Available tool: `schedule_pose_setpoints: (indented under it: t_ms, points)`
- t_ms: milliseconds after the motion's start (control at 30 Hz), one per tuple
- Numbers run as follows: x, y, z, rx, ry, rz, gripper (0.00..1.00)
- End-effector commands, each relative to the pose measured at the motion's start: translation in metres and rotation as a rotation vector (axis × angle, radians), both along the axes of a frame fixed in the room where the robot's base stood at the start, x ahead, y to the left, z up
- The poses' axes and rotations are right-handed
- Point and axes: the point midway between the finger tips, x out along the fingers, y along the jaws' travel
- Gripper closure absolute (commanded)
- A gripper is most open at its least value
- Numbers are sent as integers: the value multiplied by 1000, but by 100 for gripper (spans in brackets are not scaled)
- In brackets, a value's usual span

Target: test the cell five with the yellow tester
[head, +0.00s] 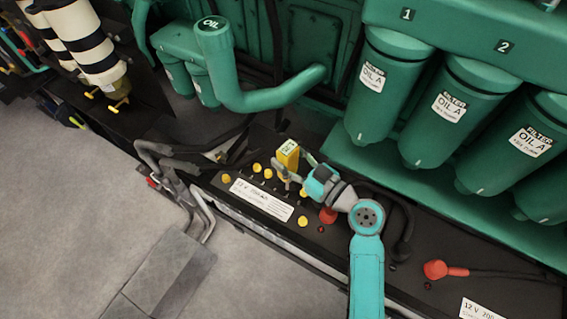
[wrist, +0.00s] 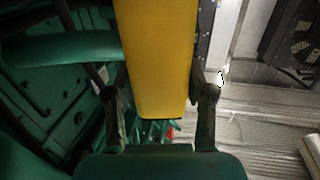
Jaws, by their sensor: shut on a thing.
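The yellow tester (head: 288,153) is upright over the battery, held in my gripper (head: 282,180). In the wrist view the tester (wrist: 157,60) fills the middle, between the two fingers of my gripper (wrist: 160,100), which are shut on it. The black battery (head: 238,213) has a white "12 V" label and several yellow cell caps, such as one cap (head: 303,221) near its front edge. The cell numbers are too small to read. The tester's lower end is hidden behind my gripper, so I cannot tell whether it touches a cell.
Green oil filters (head: 386,85) hang at the right behind the battery. A green pipe marked OIL (head: 214,60) curves above it. A red terminal cover (head: 435,270) with a cable lies at the right. Grey pipes (head: 170,170) run at the battery's left end.

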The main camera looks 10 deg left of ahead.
Motion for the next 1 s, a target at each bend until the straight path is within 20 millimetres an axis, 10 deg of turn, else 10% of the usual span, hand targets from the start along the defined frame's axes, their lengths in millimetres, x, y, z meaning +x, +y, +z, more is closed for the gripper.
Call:
schedule_pose_setpoints:
  t_ms: [367,1000]
  points:
    - [31,-12,0,2,-1,-1,88]
    - [30,-11,-29,1,0,0,88]
